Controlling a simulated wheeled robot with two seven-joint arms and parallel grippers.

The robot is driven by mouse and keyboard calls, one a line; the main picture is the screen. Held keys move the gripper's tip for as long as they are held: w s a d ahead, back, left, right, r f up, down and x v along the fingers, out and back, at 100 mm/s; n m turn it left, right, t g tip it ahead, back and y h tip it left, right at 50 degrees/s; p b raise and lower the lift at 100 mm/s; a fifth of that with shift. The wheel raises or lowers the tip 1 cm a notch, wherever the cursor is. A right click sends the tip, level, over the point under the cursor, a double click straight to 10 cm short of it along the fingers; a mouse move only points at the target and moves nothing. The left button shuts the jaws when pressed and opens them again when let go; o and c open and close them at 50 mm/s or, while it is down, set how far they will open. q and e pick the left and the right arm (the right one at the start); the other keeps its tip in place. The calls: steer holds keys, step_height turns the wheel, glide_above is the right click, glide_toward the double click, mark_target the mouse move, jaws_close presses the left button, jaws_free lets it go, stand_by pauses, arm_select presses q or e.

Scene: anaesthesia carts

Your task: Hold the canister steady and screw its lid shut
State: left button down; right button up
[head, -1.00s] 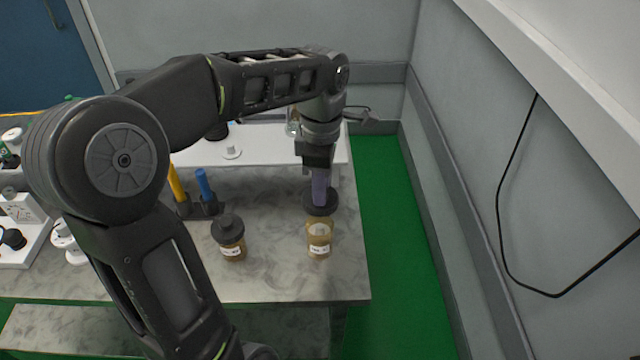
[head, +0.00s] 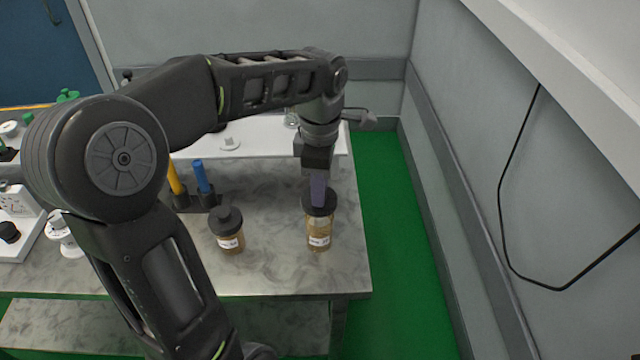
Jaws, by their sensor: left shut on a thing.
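A brownish see-through canister (head: 319,232) with a white label stands upright near the right end of the grey table. Its dark round lid (head: 330,205) is at the canister's mouth; I cannot tell whether the threads are engaged. My left gripper (head: 318,190) reaches down from above, its purplish fingers shut on the lid's upper part. The fingers hide part of the lid. A second similar canister (head: 230,240) stands to the left with a dark stepped lid on it, and no gripper touches it. My right gripper is not in view.
Behind the canisters is a rack with a yellow handle (head: 174,178) and a blue handle (head: 202,177). A white raised shelf (head: 255,135) runs along the back. White items stand at the left. Green floor (head: 400,250) and a grey wall lie right of the table.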

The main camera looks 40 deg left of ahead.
arm_select(q)
steer(key=shift+f+b, duration=1.3)
steer(key=shift+f, duration=0.55)
steer(key=shift+f+b, duration=0.7)
steer(key=shift+f, duration=0.15)
steer(key=c, duration=1)
jaws_free()
steer(key=shift+c, duration=0.2)
steer(key=shift+r, duration=0.1)
step_height(320, 180, up, 8)
steer(key=shift+f+p, duration=0.15)
steer(key=shift+p, duration=0.15)
